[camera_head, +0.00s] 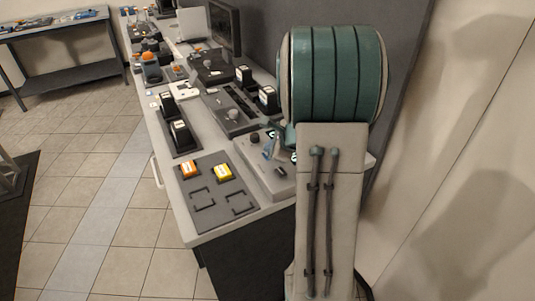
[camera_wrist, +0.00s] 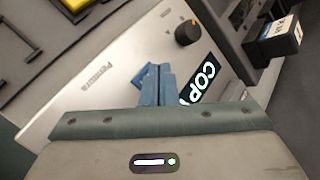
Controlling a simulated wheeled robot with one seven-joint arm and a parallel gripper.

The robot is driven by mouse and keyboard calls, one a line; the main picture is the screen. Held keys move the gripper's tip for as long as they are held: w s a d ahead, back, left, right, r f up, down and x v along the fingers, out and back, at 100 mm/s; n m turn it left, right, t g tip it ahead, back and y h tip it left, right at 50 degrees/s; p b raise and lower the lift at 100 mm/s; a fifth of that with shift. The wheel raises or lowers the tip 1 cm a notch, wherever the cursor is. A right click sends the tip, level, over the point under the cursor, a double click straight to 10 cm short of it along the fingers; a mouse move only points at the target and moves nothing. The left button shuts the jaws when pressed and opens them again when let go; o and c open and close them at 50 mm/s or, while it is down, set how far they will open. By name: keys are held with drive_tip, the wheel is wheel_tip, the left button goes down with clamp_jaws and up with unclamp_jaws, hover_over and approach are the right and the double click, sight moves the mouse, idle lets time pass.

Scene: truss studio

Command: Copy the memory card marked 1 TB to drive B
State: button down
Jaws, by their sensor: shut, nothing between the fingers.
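My gripper (camera_wrist: 153,85) is shut and empty, its blue fingers together over a pale console (camera_wrist: 95,100) beside a dark screen with green-white letters reading "COP", the rest hidden by my gripper. In the head view my gripper (camera_head: 271,146) is partly behind my arm, over the same console (camera_head: 278,184). A black knob (camera_wrist: 187,32) with an orange mark is on the console.
Black blocks with white labels stand in a tray (camera_head: 185,149) and in a dark unit (camera_head: 235,117) behind the console. One labelled block (camera_wrist: 275,45) is close at right in the wrist view. A monitor (camera_head: 225,25) stands farther back. The mat's front outlines are empty.

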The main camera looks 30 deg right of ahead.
drive_tip(key=shift+r, duration=0.1)
wheel_tip(320, 180, up, 5)
drive_tip(key=p, duration=0.4)
idle(0.8)
drive_tip(key=s+a+r+n+g+y, duration=0.1)
drive_tip(key=s+a+r+n+g, duration=0.15)
drive_tip(key=s+a+n, duration=0.35)
drive_tip(key=s+a+r+n+g+y, duration=0.1)
drive_tip(key=s+a+r+n+y, duration=0.15)
drive_tip(key=a+n, duration=0.4)
drive_tip(key=s+a+n+g+h, duration=0.1)
drive_tip(key=s+n+h, duration=0.1)
drive_tip(key=s+n, duration=0.4)
drive_tip(key=s+a+r+n+g+h, duration=0.1)
drive_tip(key=s+a+n+h, duration=0.1)
drive_tip(key=s+n, duration=0.4)
drive_tip(key=s+h, duration=0.1)
drive_tip(key=s, duration=0.3)
drive_tip(key=shift+s+a+r+h, duration=0.15)
drive_tip(key=shift+a+r+h, duration=0.1)
drive_tip(key=shift+a+h, duration=0.1)
